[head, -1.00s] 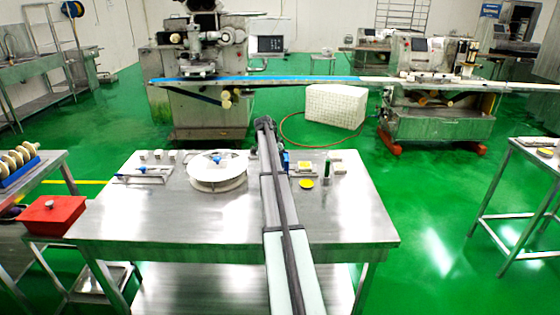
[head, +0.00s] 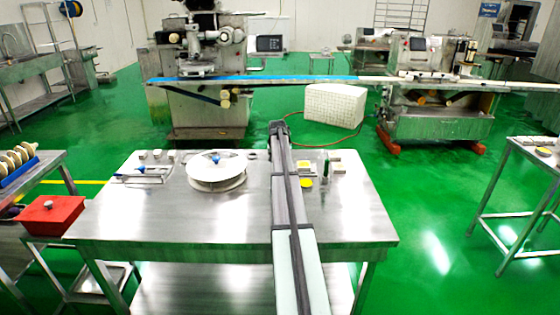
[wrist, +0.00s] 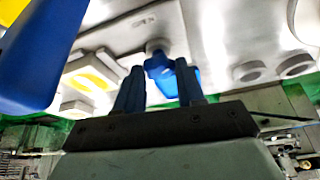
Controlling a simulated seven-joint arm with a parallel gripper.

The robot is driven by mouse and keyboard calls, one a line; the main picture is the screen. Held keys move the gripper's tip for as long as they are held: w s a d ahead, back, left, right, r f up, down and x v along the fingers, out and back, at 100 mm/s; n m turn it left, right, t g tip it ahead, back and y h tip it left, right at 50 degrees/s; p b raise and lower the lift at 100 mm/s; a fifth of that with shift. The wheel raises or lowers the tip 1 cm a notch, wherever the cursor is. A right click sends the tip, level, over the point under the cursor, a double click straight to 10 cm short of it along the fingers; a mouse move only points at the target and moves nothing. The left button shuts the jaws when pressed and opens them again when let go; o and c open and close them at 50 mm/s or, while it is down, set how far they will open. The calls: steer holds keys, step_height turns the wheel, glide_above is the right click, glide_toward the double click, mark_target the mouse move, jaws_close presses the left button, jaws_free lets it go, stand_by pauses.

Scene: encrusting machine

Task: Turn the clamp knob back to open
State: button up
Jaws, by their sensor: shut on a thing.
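The blue clamp knob (wrist: 157,64) shows in the wrist view, on a pale round stem against a light grey surface. My gripper (wrist: 160,82) has its two dark blue fingers on either side of the knob and is shut on it. In the head view my arm reaches across the steel table and hides the knob and fingers.
The steel table (head: 210,220) holds a white round reel (head: 217,178) left of my arm. A yellow disc (head: 306,183) and a small dark green upright item (head: 325,168) stand close on the right. A large blue piece (wrist: 40,50) is near at left in the wrist view. The table's front is clear.

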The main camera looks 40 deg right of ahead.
steer(key=n, duration=0.2)
steer(key=n+t+y, duration=0.1)
steer(key=n, duration=0.1)
steer(key=n+y, duration=0.1)
steer(key=n, duration=0.1)
steer(key=shift+s+d, duration=0.1)
steer(key=shift+d, duration=0.2)
steer(key=n+y, duration=0.1)
steer(key=n, duration=0.2)
steer(key=n+y, duration=0.1)
steer(key=n, duration=0.2)
steer(key=shift+d+n+t, duration=0.2)
steer(key=shift+n+t, duration=0.1)
steer(key=shift+y, duration=0.3)
steer(key=o, duration=1)
steer(key=shift+o, duration=0.2)
steer(key=shift+s, duration=0.1)
steer(key=a+v, duration=0.1)
steer(key=v, duration=1.2)
steer(key=shift+d+r, duration=0.4)
steer(key=shift+d, duration=0.05)
